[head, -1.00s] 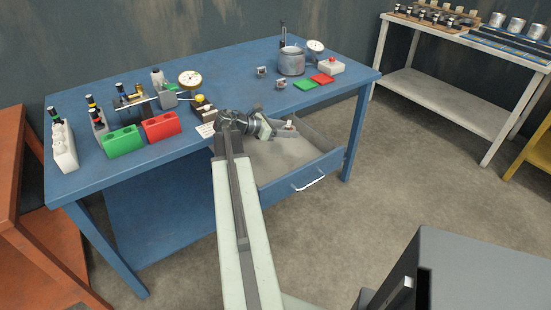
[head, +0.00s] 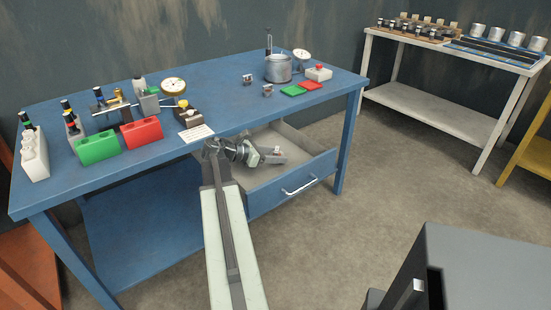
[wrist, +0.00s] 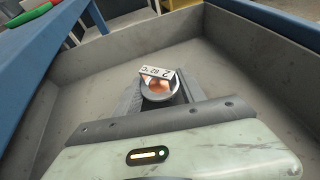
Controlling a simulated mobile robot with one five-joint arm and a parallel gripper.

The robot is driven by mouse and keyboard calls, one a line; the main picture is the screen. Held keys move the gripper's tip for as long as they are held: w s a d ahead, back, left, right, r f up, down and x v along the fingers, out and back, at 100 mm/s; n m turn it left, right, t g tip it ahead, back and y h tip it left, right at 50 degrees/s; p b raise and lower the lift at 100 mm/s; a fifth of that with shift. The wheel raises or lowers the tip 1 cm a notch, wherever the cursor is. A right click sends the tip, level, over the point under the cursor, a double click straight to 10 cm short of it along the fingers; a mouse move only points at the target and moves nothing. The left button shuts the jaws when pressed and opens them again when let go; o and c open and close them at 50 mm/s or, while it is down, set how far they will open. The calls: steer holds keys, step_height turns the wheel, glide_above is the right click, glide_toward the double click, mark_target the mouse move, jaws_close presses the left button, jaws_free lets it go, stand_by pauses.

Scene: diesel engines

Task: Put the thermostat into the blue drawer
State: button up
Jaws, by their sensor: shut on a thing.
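The thermostat (wrist: 158,88) is a small round metal part with a copper-coloured middle and a white tag reading 82 °C. My gripper (wrist: 160,93) is shut on it, one finger on each side. In the head view the gripper (head: 272,156) and the thermostat's tag (head: 278,150) show over the open drawer. The blue drawer (head: 268,202) is pulled out under the blue table, with a grey inside and a silver handle. In the wrist view the drawer's grey walls (wrist: 235,37) surround the gripper. The gap between thermostat and drawer floor cannot be judged.
The blue table (head: 222,88) stands above the drawer's back. Green (head: 97,147) and red (head: 141,133) blocks and a white card (head: 196,133) lie near its front edge. A metal pot (head: 278,68) stands farther right. The drawer floor around the gripper looks clear.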

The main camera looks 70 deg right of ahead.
steer(key=shift+f, duration=0.2)
steer(key=o, duration=1.4)
steer(key=shift+r, duration=0.1)
steer(key=shift+w+a+r, duration=0.15)
steer(key=shift+r, duration=0.2)
steer(key=p+v, duration=0.3)
steer(key=v, duration=0.4)
